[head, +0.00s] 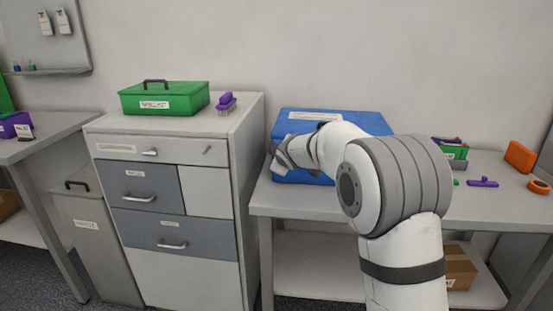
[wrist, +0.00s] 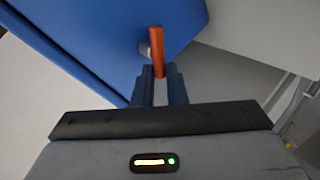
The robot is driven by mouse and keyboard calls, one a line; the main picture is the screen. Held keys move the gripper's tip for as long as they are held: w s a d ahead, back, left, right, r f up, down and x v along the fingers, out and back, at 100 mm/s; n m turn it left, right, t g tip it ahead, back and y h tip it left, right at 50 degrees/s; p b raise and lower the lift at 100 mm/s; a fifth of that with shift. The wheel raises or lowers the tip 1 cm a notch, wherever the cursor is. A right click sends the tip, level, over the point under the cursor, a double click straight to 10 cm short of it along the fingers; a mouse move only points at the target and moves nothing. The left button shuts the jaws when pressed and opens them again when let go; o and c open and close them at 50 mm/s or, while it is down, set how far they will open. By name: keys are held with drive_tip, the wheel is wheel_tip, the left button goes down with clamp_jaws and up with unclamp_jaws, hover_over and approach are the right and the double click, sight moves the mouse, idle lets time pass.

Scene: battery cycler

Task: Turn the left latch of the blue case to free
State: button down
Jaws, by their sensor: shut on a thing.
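The blue case (head: 357,119) stands on the table at the back, partly hidden by my arm in the head view. In the wrist view the blue case (wrist: 105,30) fills the upper left. An orange-red latch handle (wrist: 156,45) stands out at the case's edge, with a small pale pivot beside it. My gripper (wrist: 158,76) is shut on the latch, one finger on either side of its lower end. In the head view my gripper (head: 281,160) is at the case's left front; the latch cannot be made out there.
A drawer cabinet (head: 168,200) stands left of the table, bearing a green box (head: 190,98) and a purple brush (head: 227,103). On the table (head: 510,200) to the right lie a purple tool (head: 483,183), an orange case (head: 519,157) and an orange ring (head: 538,186).

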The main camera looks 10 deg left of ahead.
drive_tip(key=shift+a+f+n+h+b, duration=0.2)
drive_tip(key=shift+f+n+h+b, duration=0.1)
drive_tip(key=shift+n+h+b, duration=0.45)
drive_tip(key=shift+a+f+n+h+b, duration=0.25)
drive_tip(key=shift+n+h+b, duration=0.15)
drive_tip(key=shift+n+h, duration=0.5)
drive_tip(key=shift+h, duration=0.25)
drive_tip(key=c, duration=1.5)
unclamp_jaws()
drive_tip(key=shift+r, duration=0.1)
drive_tip(key=shift+r, duration=0.1)
drive_tip(key=v, duration=0.7)
drive_tip(key=shift+s+r, duration=0.25)
drive_tip(key=shift+s, duration=0.05)
